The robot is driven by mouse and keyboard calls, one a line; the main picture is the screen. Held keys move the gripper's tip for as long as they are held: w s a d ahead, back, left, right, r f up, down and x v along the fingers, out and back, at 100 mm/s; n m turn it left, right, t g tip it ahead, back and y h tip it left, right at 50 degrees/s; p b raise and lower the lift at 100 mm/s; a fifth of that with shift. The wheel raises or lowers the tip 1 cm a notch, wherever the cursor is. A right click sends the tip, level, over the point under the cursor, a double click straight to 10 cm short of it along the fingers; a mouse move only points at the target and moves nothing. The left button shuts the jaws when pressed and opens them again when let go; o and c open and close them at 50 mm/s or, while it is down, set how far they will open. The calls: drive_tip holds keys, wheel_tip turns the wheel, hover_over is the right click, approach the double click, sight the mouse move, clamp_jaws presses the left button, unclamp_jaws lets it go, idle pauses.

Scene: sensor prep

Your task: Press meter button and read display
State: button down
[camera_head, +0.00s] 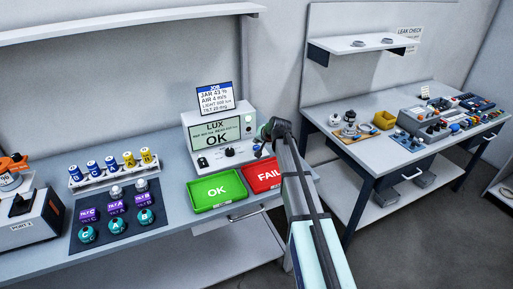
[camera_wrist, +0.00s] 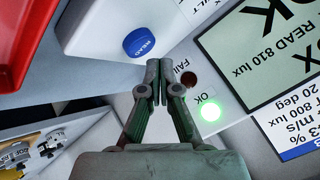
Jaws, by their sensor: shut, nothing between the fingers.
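The lux meter (camera_head: 196,138) stands at the back of the left bench. Its display (camera_head: 217,134) shows LUX and a large OK. In the wrist view the display (camera_wrist: 268,60) shows READ 810 lux. The green OK light (camera_wrist: 210,112) is lit and the FAIL light (camera_wrist: 188,79) is dark. The blue READ button (camera_wrist: 139,42) lies just beyond and left of my fingertips, with a visible gap in the picture. My gripper (camera_wrist: 159,72) is shut and empty. In the head view my gripper (camera_head: 264,131) is at the meter's right side, partly covering it.
A green OK tray (camera_head: 213,205) and a red FAIL tray (camera_head: 260,188) sit in front of the meter. A settings card (camera_head: 215,97) stands above it. Left are a dark mat (camera_head: 98,238) with sensors and a rack (camera_head: 80,183) of coloured bottles. Another bench holds many parts.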

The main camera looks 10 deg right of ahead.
sight(258, 147)
drive_tip(key=shift+r+p, duration=0.9)
drive_tip(key=shift+r, duration=1.55)
drive_tip(key=shift+f, duration=0.1)
